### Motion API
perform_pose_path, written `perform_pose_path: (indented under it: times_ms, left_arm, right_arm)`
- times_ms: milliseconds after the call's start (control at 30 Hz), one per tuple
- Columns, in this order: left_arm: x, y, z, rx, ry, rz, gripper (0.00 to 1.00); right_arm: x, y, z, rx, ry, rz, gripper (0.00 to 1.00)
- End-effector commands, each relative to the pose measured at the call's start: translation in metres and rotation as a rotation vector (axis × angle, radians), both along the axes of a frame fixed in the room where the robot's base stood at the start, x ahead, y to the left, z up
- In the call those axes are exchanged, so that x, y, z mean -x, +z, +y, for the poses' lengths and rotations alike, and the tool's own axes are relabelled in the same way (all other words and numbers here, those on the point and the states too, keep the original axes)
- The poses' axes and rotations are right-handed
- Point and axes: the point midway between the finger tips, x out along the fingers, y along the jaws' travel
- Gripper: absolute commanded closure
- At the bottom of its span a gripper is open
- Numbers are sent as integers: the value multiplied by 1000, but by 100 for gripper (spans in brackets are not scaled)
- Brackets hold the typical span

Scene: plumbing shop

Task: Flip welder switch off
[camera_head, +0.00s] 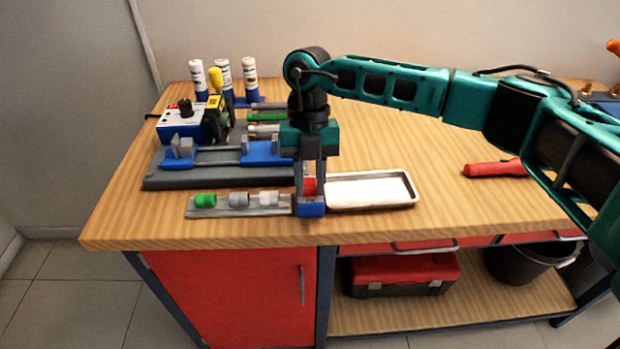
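A small blue and white unit (182,124) with a black knob on top stands at the back left of the bench. It looks like the welder, but no switch can be made out on it. My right gripper (311,197) points down near the bench's front edge, to the right of that unit and well apart from it. Its dark fingers stand either side of a small red patch, with a blue block at the lower end. I cannot tell whether they grip anything. My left gripper is not in view.
A blue and grey clamp fixture (205,157) lies left of my gripper. A grey strip (265,211) with green, grey and white fittings is in front. A metal tray (404,202) and a red tool (491,168) lie to the right. White bottles (223,77) stand behind.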

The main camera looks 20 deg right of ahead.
Motion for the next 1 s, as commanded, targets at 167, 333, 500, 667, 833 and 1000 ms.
perform_pose_path:
  times_ms: [167,333,500,667,833,1000]
  left_arm:
    - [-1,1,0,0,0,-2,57]
    - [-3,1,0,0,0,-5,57]
    - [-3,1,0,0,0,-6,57]
    - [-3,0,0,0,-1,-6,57]
    - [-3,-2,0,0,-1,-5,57]
    - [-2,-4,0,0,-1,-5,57]
  right_arm:
    - [0,1,0,-1,0,-1,56]
    - [0,0,0,0,0,-1,47]
    - [0,1,0,0,0,-1,47]
    - [-4,14,-1,-1,-1,-4,47]
    - [-13,48,-3,-1,-2,-6,47]
    - [-22,85,-6,-1,-2,-6,47]
